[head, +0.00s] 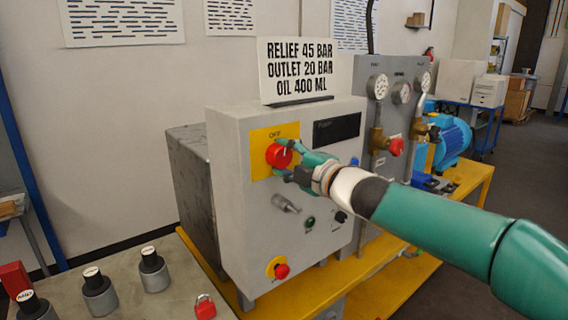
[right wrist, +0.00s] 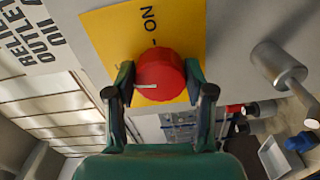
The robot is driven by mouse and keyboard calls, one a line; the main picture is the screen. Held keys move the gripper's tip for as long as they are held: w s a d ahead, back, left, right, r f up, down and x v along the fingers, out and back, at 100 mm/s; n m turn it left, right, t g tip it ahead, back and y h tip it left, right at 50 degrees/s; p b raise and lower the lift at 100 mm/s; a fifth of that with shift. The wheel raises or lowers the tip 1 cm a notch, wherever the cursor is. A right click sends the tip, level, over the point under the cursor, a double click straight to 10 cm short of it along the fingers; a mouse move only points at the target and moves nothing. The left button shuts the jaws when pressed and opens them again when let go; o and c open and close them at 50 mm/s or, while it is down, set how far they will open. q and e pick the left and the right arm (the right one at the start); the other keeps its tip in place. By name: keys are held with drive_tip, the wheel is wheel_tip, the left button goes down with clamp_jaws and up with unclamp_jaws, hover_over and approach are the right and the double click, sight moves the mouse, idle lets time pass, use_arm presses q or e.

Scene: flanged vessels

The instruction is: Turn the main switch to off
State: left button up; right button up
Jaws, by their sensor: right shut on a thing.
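The main switch is a red round knob (head: 278,155) on a yellow plate (head: 262,138) at the upper left of the grey cabinet front. "OFF" is printed above the knob in the head view. In the right wrist view the knob (right wrist: 160,76) has a white mark running sideways, not toward the "ON" print (right wrist: 149,20). My right gripper (head: 288,158) is shut on the knob. In the right wrist view its two fingers (right wrist: 162,86) lie on opposite sides of it. My left gripper is not in view.
Below the knob are a grey key-like handle (head: 286,203), a green button (head: 309,220), a black knob (head: 341,216) and a red emergency button (head: 281,270). A sign (head: 298,70) stands on the cabinet. A red padlock (head: 205,307) and black-topped weights lie on the bench at left.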

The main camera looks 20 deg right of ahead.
drive_tip(key=shift+a+f+n, duration=0.1)
drive_tip(key=shift+f+n, duration=0.25)
drive_tip(key=shift+n, duration=0.55)
drive_tip(key=o, duration=1.2)
drive_tip(key=shift+r, duration=0.1)
drive_tip(key=shift+c, duration=0.2)
drive_tip(key=shift+r, duration=0.1)
drive_tip(key=shift+s, duration=0.1)
drive_tip(key=v, duration=1.2)
